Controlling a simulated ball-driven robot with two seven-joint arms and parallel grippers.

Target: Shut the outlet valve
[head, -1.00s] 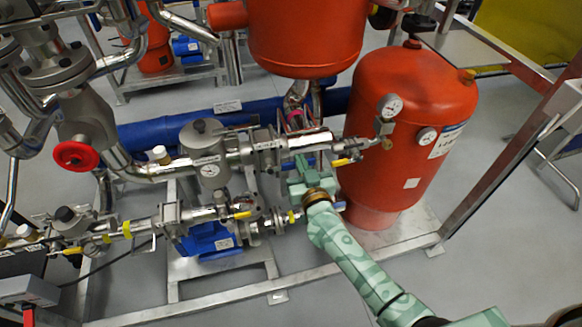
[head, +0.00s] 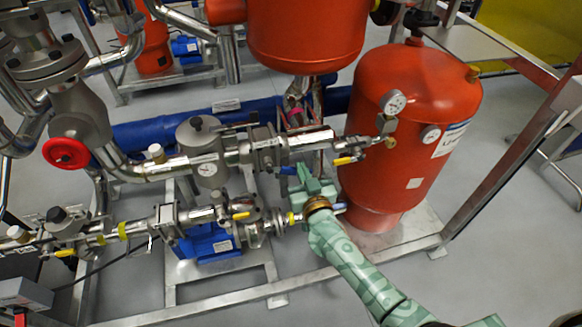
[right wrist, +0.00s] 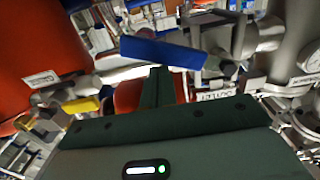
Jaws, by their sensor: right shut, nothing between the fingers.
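A blue lever handle (right wrist: 163,52) lies across the upper middle of the right wrist view. Behind and below it is a partly covered white label (right wrist: 217,95) that seems to read OUTLET. My right gripper (right wrist: 160,80) is shut and empty, with its dark green fingers just below the lever in that view; I cannot tell if they touch it. In the head view my right gripper (head: 305,178) is among the pipes left of the red tank. A small bit of blue (head: 288,170) shows at its left side, perhaps the same lever. My left gripper is out of view.
The red tank (head: 408,130) with gauges stands close on the right. A red handwheel (head: 66,153) is at the left.

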